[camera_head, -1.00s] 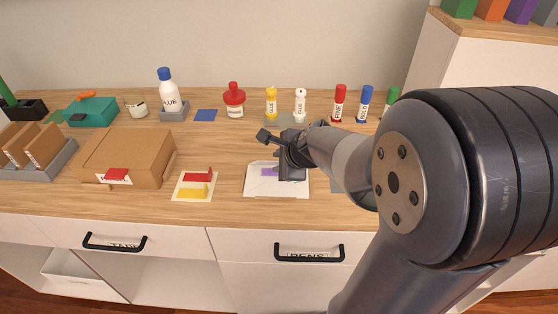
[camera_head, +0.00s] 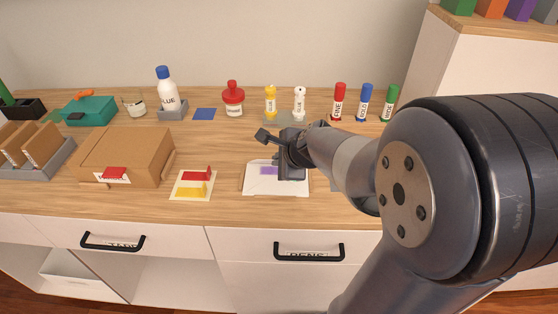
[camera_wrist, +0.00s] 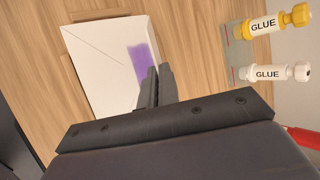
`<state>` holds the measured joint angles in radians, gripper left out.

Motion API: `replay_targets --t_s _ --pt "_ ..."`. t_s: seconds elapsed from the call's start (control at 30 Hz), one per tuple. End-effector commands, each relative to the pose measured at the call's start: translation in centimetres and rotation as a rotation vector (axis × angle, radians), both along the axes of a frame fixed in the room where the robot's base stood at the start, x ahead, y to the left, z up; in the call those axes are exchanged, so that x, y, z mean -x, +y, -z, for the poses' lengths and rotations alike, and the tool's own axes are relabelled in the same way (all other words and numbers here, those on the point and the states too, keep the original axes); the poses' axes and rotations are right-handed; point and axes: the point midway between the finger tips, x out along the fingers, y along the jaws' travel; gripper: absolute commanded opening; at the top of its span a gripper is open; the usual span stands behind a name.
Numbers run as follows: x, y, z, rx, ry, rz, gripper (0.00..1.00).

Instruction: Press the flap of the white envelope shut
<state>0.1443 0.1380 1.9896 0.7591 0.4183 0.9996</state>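The white envelope (camera_head: 256,188) lies on the wooden counter near its front edge, with a purple patch (camera_head: 268,170) on it. In the wrist view the envelope (camera_wrist: 95,75) shows a faint diagonal crease, and the purple patch (camera_wrist: 141,62) is at its right side. I cannot make out the flap's position clearly. My gripper (camera_wrist: 158,72) has its two dark fingers close together with nothing seen between them. The fingertips are over the envelope beside the purple patch; whether they touch it is unclear. In the head view my gripper (camera_head: 288,172) hides the envelope's right rear part.
A yellow glue stick (camera_head: 270,104) and a white glue stick (camera_head: 299,104) stand behind. Several markers stand to their right. A card with red and yellow pieces (camera_head: 192,194) and a cardboard box (camera_head: 130,155) lie left. Bare counter separates card and envelope.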

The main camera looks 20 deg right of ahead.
Motion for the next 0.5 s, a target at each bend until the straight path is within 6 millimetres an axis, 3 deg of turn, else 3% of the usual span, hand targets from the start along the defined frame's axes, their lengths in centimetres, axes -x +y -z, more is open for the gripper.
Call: replay_targets --t_s 0.5 --pt "0.87 0.32 1.57 0.061 -0.188 0.000 0.00"
